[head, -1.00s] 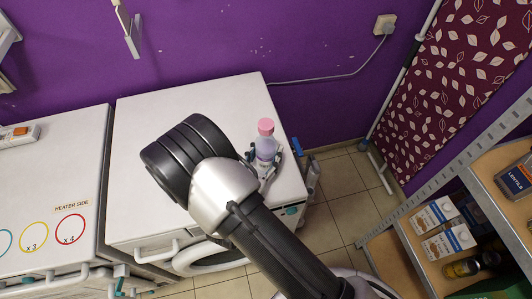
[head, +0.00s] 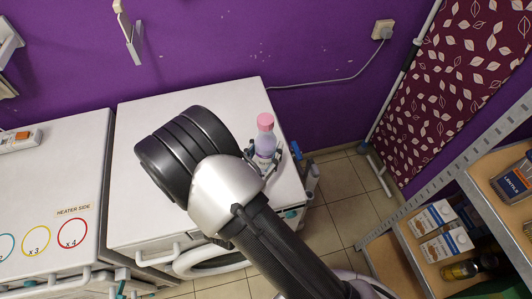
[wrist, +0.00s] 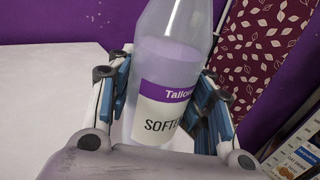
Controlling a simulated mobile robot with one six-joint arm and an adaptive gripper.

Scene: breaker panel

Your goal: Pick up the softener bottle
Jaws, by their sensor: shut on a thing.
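The softener bottle (head: 265,141) is pale lilac with a pink cap, over the right part of a white appliance top (head: 170,100). In the wrist view the bottle (wrist: 172,75) stands nearly upright with a purple and white label, partly readable as "SOFT". My gripper (wrist: 168,105) is shut on the bottle, with one blue-padded finger on each side. In the head view my gripper (head: 264,157) holds it around its lower body, and my arm hides part of the appliance. The bottle's base is hidden, so I cannot tell whether it touches the top.
Another white unit (head: 50,190) with coloured circles stands at left. A shelf (head: 415,255) with cartons (head: 446,246) and bottles stands at right. The purple wall is behind; tiled floor (head: 340,200) is free between appliance and shelf.

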